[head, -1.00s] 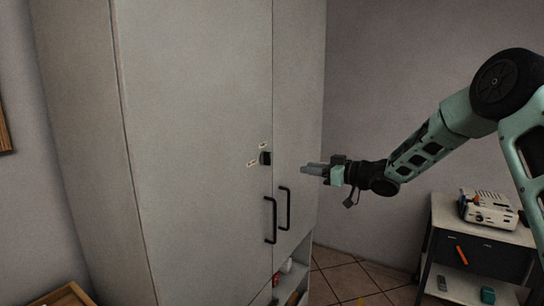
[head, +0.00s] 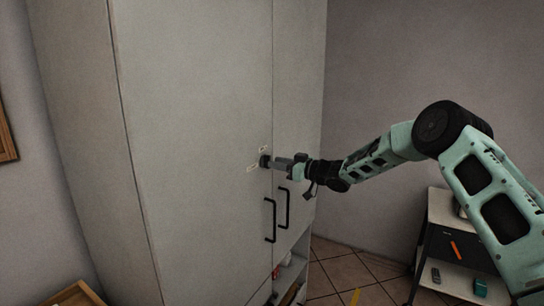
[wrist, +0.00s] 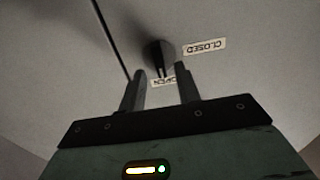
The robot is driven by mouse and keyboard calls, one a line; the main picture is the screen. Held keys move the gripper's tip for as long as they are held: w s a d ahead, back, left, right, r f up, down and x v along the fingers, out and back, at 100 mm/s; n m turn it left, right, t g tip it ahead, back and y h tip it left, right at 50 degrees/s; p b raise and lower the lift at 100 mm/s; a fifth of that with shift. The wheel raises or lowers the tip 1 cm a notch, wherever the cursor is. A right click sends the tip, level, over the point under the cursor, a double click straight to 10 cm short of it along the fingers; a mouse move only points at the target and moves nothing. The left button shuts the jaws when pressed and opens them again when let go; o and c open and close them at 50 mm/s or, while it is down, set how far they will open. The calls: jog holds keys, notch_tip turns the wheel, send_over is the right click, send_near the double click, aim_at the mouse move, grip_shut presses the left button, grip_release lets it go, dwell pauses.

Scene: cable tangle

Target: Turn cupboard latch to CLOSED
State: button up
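The cupboard latch (head: 264,161) is a small black knob on the pale door near the seam. In the wrist view the latch (wrist: 157,54) lies ahead of the fingertips, with its narrow end towards the OPEN label (wrist: 163,81), which it partly covers. The CLOSED label (wrist: 204,47) appears upside down to its right. In the head view the labels are too small to read. My gripper (head: 274,162) points at the latch from the right. The wrist view shows the two fingers of my gripper (wrist: 161,83) apart, with nothing clamped; contact with the latch cannot be told.
The tall cupboard (head: 195,120) has two black bar handles (head: 277,210) just below the latch. An open shelf (head: 291,270) with small items is underneath. A small cart (head: 455,248) stands at the right.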

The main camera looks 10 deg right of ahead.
jog(key=shift+p+x, duration=0.4)
jog(key=shift+x, duration=1.1)
grip_shut()
jog(key=shift+f+b, duration=0.1)
jog(key=shift+b, duration=0.4)
jog(key=n+b, duration=0.9)
jog(key=b, duration=0.3)
jog(key=n+b, duration=0.9)
jog(key=b, duration=0.3)
jog(key=shift+s+a+f, duration=0.15)
jog(key=shift+f, duration=0.05)
